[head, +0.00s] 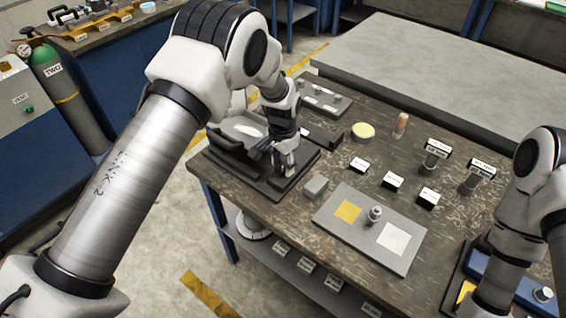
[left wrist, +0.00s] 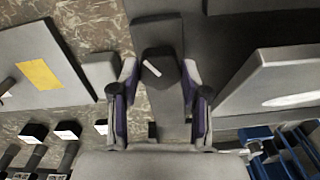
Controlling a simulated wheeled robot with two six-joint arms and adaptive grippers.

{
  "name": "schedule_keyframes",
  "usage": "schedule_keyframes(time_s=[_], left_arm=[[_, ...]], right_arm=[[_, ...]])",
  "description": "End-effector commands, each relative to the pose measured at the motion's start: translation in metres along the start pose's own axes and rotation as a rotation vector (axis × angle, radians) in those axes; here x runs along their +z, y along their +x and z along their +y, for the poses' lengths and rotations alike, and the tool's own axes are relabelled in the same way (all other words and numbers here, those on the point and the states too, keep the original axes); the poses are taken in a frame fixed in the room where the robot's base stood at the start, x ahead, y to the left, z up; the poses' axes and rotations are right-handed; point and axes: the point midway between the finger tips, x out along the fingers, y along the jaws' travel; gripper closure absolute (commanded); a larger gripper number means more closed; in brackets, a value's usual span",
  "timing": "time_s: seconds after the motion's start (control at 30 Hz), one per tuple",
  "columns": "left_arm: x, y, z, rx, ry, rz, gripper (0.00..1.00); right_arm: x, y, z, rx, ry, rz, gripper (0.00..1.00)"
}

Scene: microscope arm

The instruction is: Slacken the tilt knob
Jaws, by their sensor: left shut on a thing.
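My left gripper (head: 285,165) points down over the dark base (head: 257,182) of the microscope stand at the table's left end. In the left wrist view, the gripper (left wrist: 158,82) is shut on a dark knob (left wrist: 160,66) with a white mark on top. One finger is on each side of it; I take it to be the tilt knob. In the head view the fingers hide the knob. A tilted grey part with a pale oval patch (head: 248,129) stands beside the gripper; it also shows at the right of the left wrist view (left wrist: 290,98). My right gripper is not in view.
A small grey block (head: 315,186) stands close to the base. A grey plate (head: 366,252) with yellow and white squares and a small metal post (head: 375,213) lies in front. Several black labelled blocks (head: 392,181) stand to the right. A round yellow-topped dish (head: 363,131) is behind.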

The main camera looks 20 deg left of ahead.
Motion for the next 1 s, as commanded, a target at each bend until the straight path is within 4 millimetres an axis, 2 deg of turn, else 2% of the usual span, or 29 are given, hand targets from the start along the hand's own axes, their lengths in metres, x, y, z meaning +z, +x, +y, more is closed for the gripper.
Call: schedule_keyframes(time_s=[0.03,0.6,1.0], left_arm=[[0.0032,0.0044,0.0018,0.005,-0.043,-0.010,0.89],[0.0038,0.0049,0.0022,0.002,-0.561,-0.013,0.89],[0.0039,0.0047,0.0024,0.001,-0.760,-0.014,0.89]], right_arm=[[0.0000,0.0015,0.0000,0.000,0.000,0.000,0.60],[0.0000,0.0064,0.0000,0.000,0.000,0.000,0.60],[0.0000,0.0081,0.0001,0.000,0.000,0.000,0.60]])
